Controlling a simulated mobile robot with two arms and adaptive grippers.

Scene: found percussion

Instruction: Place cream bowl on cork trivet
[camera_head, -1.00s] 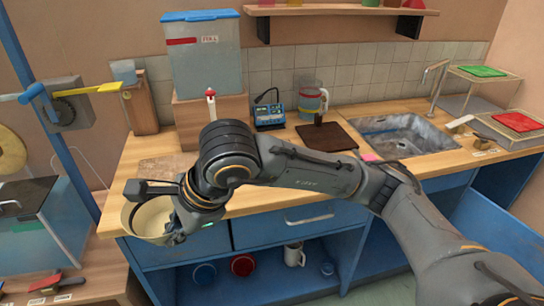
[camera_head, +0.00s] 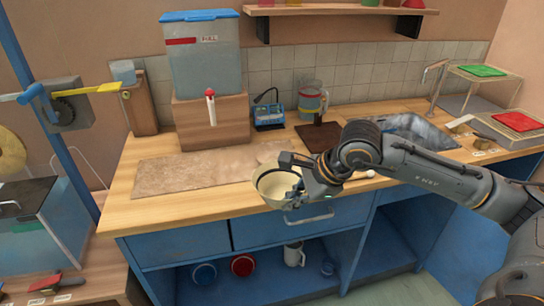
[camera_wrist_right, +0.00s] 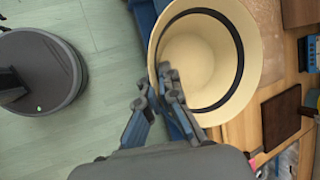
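The cream bowl (camera_head: 268,187), with a dark band inside, is held over the counter's front edge, its opening facing up. My right gripper (camera_head: 300,190) is shut on its rim from the right. In the right wrist view the fingers (camera_wrist_right: 168,90) pinch the near rim of the bowl (camera_wrist_right: 195,50). A round tan disc, seemingly the cork trivet (camera_head: 268,151), lies flat on the counter just behind the bowl and is partly hidden by it. My left gripper is not in view.
A long tan mat (camera_head: 190,169) lies to the left on the counter (camera_head: 150,206). A dark brown board (camera_head: 322,135), a blue meter (camera_head: 268,116) and a jug (camera_head: 312,98) stand behind. The sink (camera_head: 410,128) is at right. A wooden box (camera_head: 212,122) carries a clear container.

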